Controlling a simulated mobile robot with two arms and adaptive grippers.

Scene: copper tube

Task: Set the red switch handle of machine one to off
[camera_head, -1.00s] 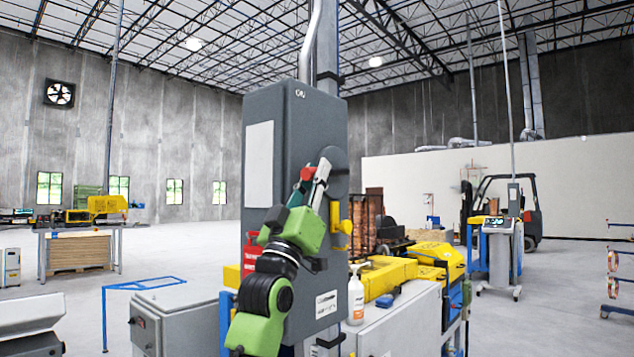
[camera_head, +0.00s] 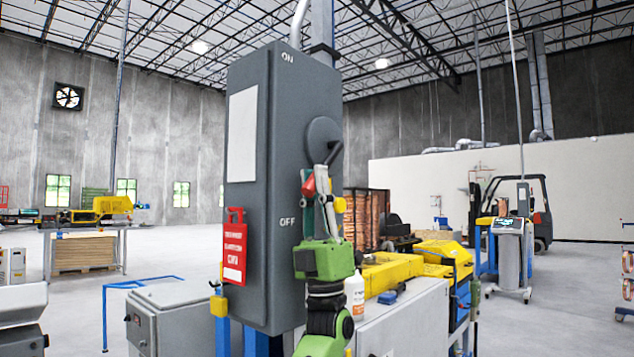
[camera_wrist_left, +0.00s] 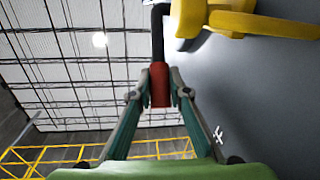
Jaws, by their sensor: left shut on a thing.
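The grey switch box (camera_head: 253,275) of the machine stands in the middle of the head view, with ON near its top and OFF lower on its side. A round dark hub (camera_head: 322,133) on that side carries the lever. Its red handle (camera_head: 309,186) hangs below the hub, a little above the OFF level. My left gripper (camera_head: 317,184) is shut on the red handle from below. In the left wrist view the red handle (camera_wrist_left: 160,86) sits between the two fingertips. My right gripper is not in view.
A red tag (camera_head: 234,250) hangs on the box front. A yellow part (camera_head: 340,205) sits close beside the gripper. A white bottle (camera_head: 355,297) and yellow machinery (camera_head: 390,276) stand just right of the arm. A grey cabinet (camera_head: 170,315) is at the lower left.

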